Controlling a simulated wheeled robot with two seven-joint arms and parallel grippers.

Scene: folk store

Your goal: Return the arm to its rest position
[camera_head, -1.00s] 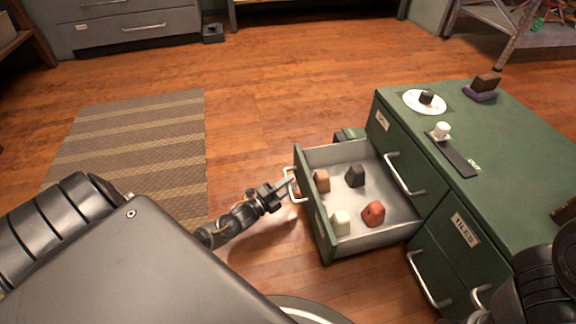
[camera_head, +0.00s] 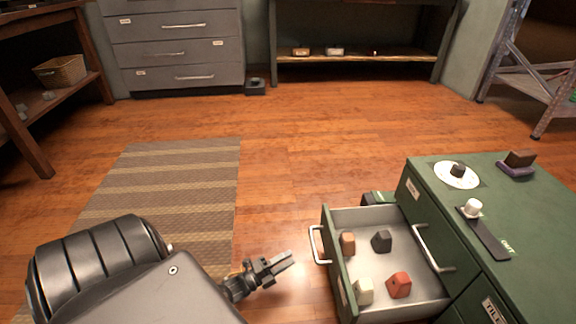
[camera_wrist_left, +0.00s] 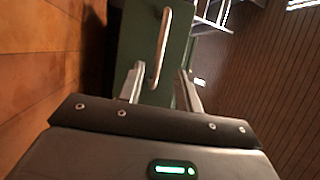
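My left gripper (camera_head: 288,258) is just left of the open drawer (camera_head: 338,275) in the head view, apart from its silver handle (camera_head: 317,245). In the left wrist view its two fingers (camera_wrist_left: 162,90) stand apart with nothing between them, and the drawer's handle (camera_wrist_left: 160,48) shows beyond them on the green front. My left arm (camera_head: 130,275) fills the lower left of the head view. My right gripper shows in neither view.
The drawer is pulled out of the green cabinet (camera_head: 480,225) and holds a brown block (camera_head: 348,243), a black block (camera_head: 381,241), a white block (camera_head: 364,291) and a red block (camera_head: 399,285). Wooden floor is clear behind it. A striped mat (camera_head: 165,190) lies left.

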